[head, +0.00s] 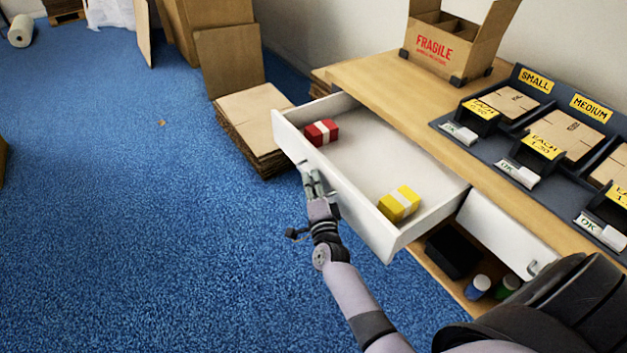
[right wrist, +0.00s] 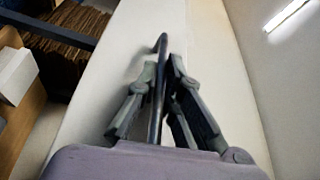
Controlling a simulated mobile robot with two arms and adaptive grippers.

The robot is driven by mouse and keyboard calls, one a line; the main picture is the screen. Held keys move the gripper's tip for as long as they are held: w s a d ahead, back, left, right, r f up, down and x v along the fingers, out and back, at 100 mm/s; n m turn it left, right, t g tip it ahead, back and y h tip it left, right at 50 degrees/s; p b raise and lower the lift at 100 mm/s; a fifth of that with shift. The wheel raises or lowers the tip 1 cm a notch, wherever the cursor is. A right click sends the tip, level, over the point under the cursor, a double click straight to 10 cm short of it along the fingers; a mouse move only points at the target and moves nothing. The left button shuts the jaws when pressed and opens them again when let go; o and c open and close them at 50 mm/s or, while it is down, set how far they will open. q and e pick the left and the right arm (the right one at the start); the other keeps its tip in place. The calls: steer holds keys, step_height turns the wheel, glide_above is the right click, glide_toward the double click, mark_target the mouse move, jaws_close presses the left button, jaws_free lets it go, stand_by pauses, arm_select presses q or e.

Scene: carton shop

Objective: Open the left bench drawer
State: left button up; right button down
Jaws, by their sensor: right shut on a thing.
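The left bench drawer (head: 362,158) is white and stands well out from the bench in the head view. A red box with a white band (head: 321,132) and a yellow box with a white band (head: 399,204) lie inside it. My right gripper (head: 312,183) is at the drawer's front panel, shut on the dark bar handle. In the right wrist view the handle (right wrist: 158,85) runs between the fingers, against the white front panel (right wrist: 95,105). In the head view the fingers mostly hide the handle. My left gripper is not in view.
The wooden bench (head: 372,80) carries a FRAGILE carton (head: 437,52) and a dark sorting rack (head: 510,137). A second white drawer (head: 505,232) on the right is shut. Flattened cardboard (head: 250,118) is stacked beyond the open drawer.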

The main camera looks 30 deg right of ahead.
steer(key=shift+f, duration=0.1)
steer(key=c, duration=1.7)
jaws_free()
steer(key=shift+s, duration=0.1)
steer(key=v, duration=1.2)
